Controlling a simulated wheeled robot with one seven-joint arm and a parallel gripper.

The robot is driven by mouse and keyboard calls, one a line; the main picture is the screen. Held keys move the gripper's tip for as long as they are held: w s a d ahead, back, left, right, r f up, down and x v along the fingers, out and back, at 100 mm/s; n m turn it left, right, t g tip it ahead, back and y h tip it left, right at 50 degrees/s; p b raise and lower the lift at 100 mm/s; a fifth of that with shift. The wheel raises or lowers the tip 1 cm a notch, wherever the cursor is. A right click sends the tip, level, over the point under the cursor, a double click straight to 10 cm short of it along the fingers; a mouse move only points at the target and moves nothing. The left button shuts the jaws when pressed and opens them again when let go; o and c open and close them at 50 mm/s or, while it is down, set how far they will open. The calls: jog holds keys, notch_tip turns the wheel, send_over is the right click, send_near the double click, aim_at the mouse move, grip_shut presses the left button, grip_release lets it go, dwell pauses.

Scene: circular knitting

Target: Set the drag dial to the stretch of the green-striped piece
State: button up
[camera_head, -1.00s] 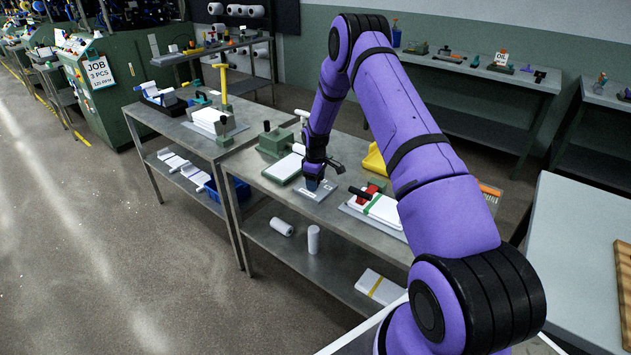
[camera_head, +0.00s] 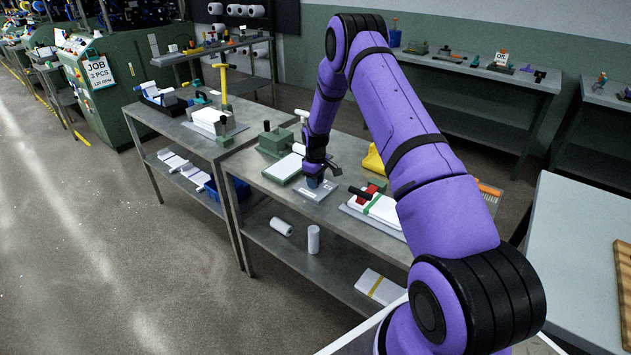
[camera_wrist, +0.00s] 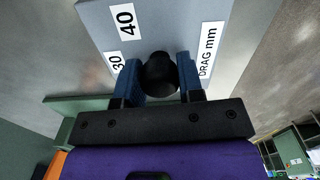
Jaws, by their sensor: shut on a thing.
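The drag dial's grey plate (camera_head: 328,187) lies flat on the middle bench, and in the wrist view the plate (camera_wrist: 160,22) carries labels reading 30, 40 and "DRAG mm". My gripper (camera_head: 314,181) is down at the plate. In the wrist view its blue fingers (camera_wrist: 161,80) are shut on a black round knob (camera_wrist: 160,72), one finger on each side. The dial's pointer and any further marks are hidden or out of view. A white piece with a green stripe (camera_head: 376,205) lies on a plate at the right of the dial, beside a red block with a black handle (camera_head: 368,192).
A green fixture with a white pad (camera_head: 284,168) stands just left of the dial. A yellow object (camera_head: 374,160) is behind my gripper. White rolls (camera_head: 313,239) and a yellow-banded white stack (camera_head: 382,287) are on the lower shelf. A neighbouring bench (camera_head: 180,128) stands at left.

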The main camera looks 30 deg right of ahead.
jog(key=m, duration=0.5)
jog(key=shift+m, duration=2.4)
jog(key=o, duration=0.9)
notch_tip(320, 180, up, 11)
jog(key=shift+f, duration=0.1)
